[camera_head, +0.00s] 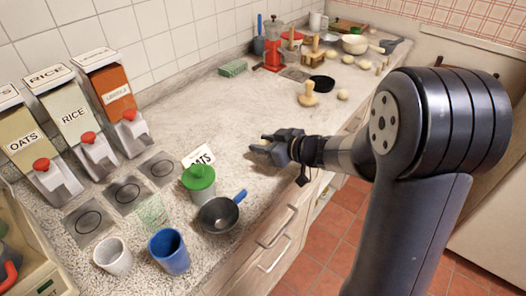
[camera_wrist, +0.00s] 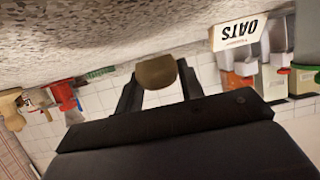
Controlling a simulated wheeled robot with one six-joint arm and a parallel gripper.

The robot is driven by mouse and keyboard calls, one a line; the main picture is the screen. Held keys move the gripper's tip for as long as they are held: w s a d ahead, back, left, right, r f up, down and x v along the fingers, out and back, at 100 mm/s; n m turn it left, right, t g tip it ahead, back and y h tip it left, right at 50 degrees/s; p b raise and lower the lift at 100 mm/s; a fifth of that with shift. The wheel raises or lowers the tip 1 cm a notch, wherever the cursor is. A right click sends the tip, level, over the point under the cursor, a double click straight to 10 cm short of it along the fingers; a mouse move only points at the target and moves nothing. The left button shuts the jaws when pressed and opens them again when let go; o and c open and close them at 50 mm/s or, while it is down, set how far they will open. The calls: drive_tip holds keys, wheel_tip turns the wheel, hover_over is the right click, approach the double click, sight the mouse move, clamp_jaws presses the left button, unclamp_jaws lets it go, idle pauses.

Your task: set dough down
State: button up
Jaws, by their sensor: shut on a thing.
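My gripper (camera_head: 268,147) is over the middle of the speckled counter in the head view, near its front edge. In the wrist view my gripper (camera_wrist: 156,84) is shut on a tan lump of dough (camera_wrist: 156,71), held between the fingertips. In the head view the dough is a small pale spot, mostly hidden by the jaws. The counter surface (camera_wrist: 100,30) appears close to the dough in the wrist view. I cannot tell whether the dough touches it.
An OATS card (camera_head: 198,157), a green-lidded jar (camera_head: 199,180) and a dark pan (camera_head: 219,214) stand left of my gripper. Counter (camera_head: 215,110) behind the gripper is clear.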

drive_tip(key=shift+f, duration=1.15)
drive_tip(key=shift+f, duration=0.1)
drive_tip(key=o, duration=1)
drive_tip(key=shift+d+r, duration=0.1)
drive_tip(key=shift+r, duration=0.1)
drive_tip(key=p+v, duration=0.1)
drive_tip(key=v, duration=1)
drive_tip(key=shift+s+d+r, duration=0.2)
drive_tip(key=shift+s+d, duration=0.05)
